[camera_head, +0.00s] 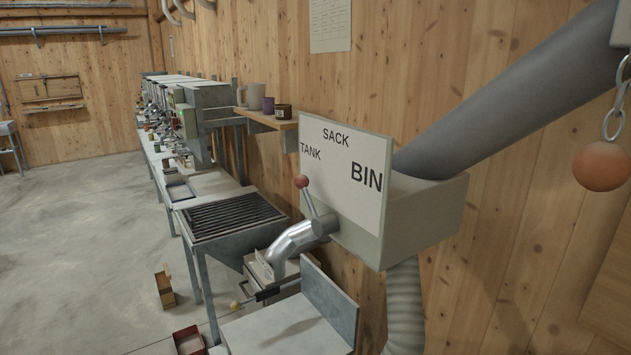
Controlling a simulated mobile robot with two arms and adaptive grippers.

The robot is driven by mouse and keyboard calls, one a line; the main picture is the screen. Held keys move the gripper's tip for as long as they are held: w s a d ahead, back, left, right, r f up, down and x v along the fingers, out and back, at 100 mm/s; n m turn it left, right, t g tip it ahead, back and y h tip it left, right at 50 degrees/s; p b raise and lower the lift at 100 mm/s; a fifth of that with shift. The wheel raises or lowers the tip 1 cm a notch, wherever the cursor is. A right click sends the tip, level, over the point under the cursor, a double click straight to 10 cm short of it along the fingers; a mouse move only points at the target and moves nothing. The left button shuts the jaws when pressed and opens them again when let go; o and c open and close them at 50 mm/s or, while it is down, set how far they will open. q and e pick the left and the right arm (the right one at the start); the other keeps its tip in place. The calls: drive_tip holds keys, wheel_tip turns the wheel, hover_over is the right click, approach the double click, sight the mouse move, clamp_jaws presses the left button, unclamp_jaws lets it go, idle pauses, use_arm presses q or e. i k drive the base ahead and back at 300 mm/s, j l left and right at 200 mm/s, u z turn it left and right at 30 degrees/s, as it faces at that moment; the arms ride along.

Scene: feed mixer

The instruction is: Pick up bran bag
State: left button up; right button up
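I cannot make out a bran bag in the head view. Neither of my grippers shows. A diverter box (425,212) on the wooden wall bears a white plate (346,170) reading SACK, TANK and BIN. Its lever with a red knob (302,182) points up and left, near the word TANK. A shiny metal spout (291,243) bends down from the box towards a small metal container (262,270).
A grated metal table (232,216) stands before the spout, with a long cluttered bench (178,165) behind it. A grey bench with a raised side (330,300) is at the front. A red box (188,341) and a wooden box (165,287) lie low left. The left floor is clear.

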sight(163, 278)
drive_tip(key=i+j, duration=0.35)
drive_tip(key=j, duration=0.2)
drive_tip(key=i+j+u, duration=0.15)
drive_tip(key=i+j, duration=0.2)
drive_tip(key=j, duration=0.25)
drive_tip(key=i+j, duration=0.4)
drive_tip(key=j, duration=0.25)
drive_tip(key=k+j, duration=0.1)
drive_tip(key=j, duration=0.2)
drive_tip(key=j+z, duration=0.4)
drive_tip(key=j, duration=1.1)
